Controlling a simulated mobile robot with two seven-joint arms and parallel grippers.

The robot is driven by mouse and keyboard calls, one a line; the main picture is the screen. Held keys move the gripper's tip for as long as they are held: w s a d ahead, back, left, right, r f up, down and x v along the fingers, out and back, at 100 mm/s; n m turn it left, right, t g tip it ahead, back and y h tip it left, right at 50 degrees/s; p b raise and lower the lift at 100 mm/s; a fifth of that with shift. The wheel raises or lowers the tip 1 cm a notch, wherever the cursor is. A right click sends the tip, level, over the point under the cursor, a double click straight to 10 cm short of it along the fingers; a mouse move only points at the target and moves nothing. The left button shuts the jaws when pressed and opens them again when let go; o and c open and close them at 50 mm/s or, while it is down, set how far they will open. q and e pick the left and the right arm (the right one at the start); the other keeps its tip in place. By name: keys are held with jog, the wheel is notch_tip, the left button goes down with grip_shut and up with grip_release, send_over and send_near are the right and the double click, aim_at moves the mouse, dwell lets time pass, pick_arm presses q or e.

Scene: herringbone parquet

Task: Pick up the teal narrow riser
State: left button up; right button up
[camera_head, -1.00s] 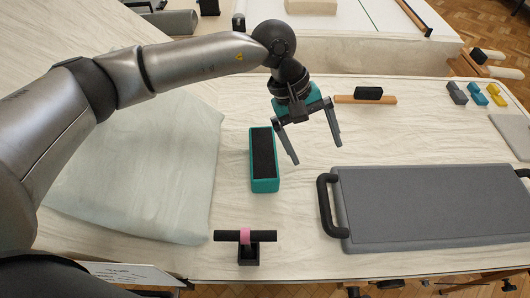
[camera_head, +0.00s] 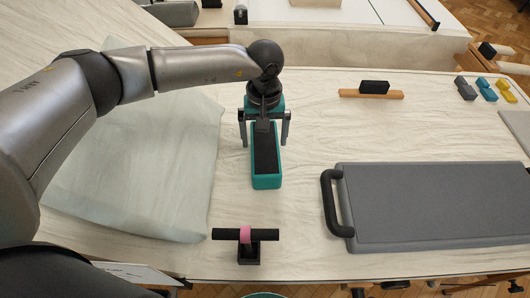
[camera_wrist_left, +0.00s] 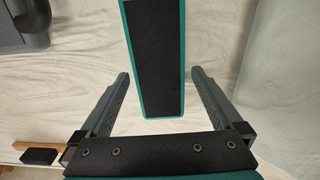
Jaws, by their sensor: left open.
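The teal narrow riser (camera_head: 266,182) is a long block with a black top, lying on the pale table in the head view. It also shows in the left wrist view (camera_wrist_left: 153,60), running from the top edge to between the fingertips. My left gripper (camera_head: 265,143) is open, its two fingers on either side of the riser's far part. In the left wrist view the left gripper (camera_wrist_left: 162,78) has gaps between each finger and the riser. The riser's far end is hidden under the gripper in the head view. My right gripper is not in view.
A black T-shaped stand with a pink band (camera_head: 246,236) is in front. A pale cloth or pad (camera_head: 140,160) lies left. A wooden bar with a black block (camera_head: 372,94) and small coloured pieces (camera_head: 487,90) are behind right.

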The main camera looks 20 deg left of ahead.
aim_at(265, 146)
pick_arm(q)
notch_tip(265, 146, down, 5)
jog(key=shift+s+d+b, duration=0.15)
jog(key=shift+b, duration=0.25)
jog(key=c, duration=1.3)
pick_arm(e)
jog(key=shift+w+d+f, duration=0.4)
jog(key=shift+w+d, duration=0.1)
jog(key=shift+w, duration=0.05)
